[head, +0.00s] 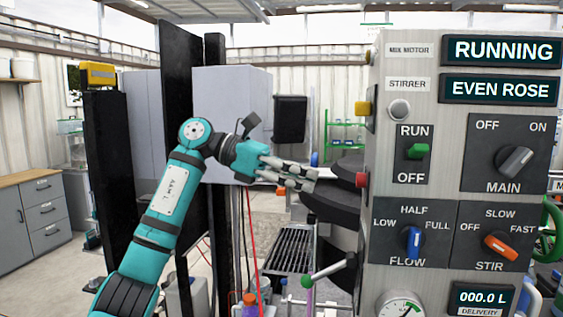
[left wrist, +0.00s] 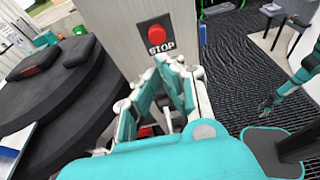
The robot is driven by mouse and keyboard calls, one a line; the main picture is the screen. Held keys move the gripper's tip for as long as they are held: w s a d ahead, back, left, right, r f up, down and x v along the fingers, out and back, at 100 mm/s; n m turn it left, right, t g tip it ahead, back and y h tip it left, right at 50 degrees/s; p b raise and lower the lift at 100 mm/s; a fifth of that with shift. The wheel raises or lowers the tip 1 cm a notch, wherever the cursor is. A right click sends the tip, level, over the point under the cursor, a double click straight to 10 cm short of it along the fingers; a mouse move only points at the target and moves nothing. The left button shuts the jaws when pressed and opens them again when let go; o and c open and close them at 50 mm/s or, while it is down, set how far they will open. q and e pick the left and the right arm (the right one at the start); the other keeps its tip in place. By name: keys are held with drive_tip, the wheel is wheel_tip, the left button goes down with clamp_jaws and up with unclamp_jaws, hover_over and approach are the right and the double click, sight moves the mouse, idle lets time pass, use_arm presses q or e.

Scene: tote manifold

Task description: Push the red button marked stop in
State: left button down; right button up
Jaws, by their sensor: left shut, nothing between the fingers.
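The red stop button (left wrist: 157,34) is on a pale panel face in the left wrist view, with a black STOP label (left wrist: 160,48) under it. In the head view the red button (head: 361,180) shows edge-on, standing out from the left side of the control cabinet. My left gripper (head: 312,180) is shut and empty, its fingers pointing right toward the button with a gap between. In the left wrist view the left gripper's fingertips (left wrist: 178,66) are just below the STOP label and slightly to its right.
The control cabinet (head: 385,270) carries a green RUN/OFF switch (head: 418,151), a blue flow knob (head: 413,240) and an orange stir knob (head: 500,248). A yellow button (head: 362,108) sits above the red one. Dark round discs (head: 335,205) stand behind the gripper. A green-tipped lever (head: 308,282) projects below.

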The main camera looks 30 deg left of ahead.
sight(358, 180)
use_arm(q)
drive_tip(key=p+x, duration=0.1)
drive_tip(key=x, duration=0.1)
drive_tip(key=r+p+x, duration=0.1)
drive_tip(key=x, duration=0.2)
drive_tip(key=shift+w+d, duration=0.1)
drive_tip(key=shift+d, duration=0.35)
drive_tip(key=shift+w+d+f, duration=0.1)
drive_tip(key=shift+d, duration=0.15)
use_arm(e)
drive_tip(key=a+r, duration=0.2)
drive_tip(key=r, duration=0.1)
drive_tip(key=shift+d, duration=0.2)
